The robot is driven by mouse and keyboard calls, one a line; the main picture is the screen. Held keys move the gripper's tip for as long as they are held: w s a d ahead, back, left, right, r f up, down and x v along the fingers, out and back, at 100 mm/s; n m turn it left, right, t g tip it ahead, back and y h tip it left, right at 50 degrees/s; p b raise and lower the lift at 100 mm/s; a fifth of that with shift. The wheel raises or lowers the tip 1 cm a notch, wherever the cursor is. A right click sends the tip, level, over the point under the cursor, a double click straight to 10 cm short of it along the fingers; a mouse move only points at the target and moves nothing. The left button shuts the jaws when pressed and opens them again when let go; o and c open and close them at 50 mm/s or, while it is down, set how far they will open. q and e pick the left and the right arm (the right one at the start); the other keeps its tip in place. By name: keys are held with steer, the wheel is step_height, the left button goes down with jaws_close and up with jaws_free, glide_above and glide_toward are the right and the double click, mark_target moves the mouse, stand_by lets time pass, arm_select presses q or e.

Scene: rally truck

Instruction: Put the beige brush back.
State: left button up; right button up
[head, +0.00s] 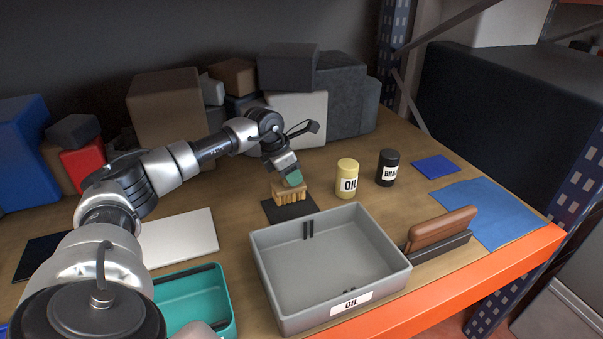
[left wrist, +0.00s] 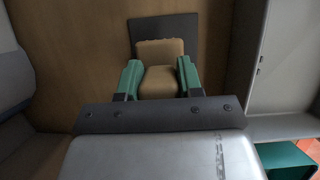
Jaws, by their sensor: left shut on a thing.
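The beige brush (head: 289,194) is upright, bristles down, at the dark mat (head: 299,211) on the wooden shelf. My left gripper (head: 291,180) is shut on the brush from above. In the left wrist view the brush (left wrist: 160,68) sits between the two green fingers of the left gripper (left wrist: 159,79), and the dark mat (left wrist: 163,27) shows beyond and beneath it. Whether the bristles touch the mat is hard to tell. My right gripper is not in view.
A grey bin (head: 270,279) labelled OIL stands in front. A yellow OIL can (head: 347,179) and a black can (head: 387,168) stand to the right of the brush. A teal tray (head: 228,305) lies front left. Boxes (head: 170,105) crowd the back.

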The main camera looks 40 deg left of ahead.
mark_target(281, 188)
arm_select(q)
steer(key=shift+d+f, duration=0.15)
steer(key=shift+f, duration=1)
steer(key=shift+s+f, duration=0.1)
steer(key=shift+f, duration=0.4)
steer(key=o, duration=1.1)
steer(key=shift+o, duration=0.2)
steer(key=shift+s+r, duration=0.1)
steer(key=shift+r, duration=0.2)
steer(key=v, duration=0.9)
steer(key=shift+w+d+r, duration=0.25)
steer(key=shift+w+r, duration=0.05)
steer(key=shift+r, duration=0.05)
steer(key=shift+s+r, duration=0.15)
steer(key=shift+r, duration=0.25)
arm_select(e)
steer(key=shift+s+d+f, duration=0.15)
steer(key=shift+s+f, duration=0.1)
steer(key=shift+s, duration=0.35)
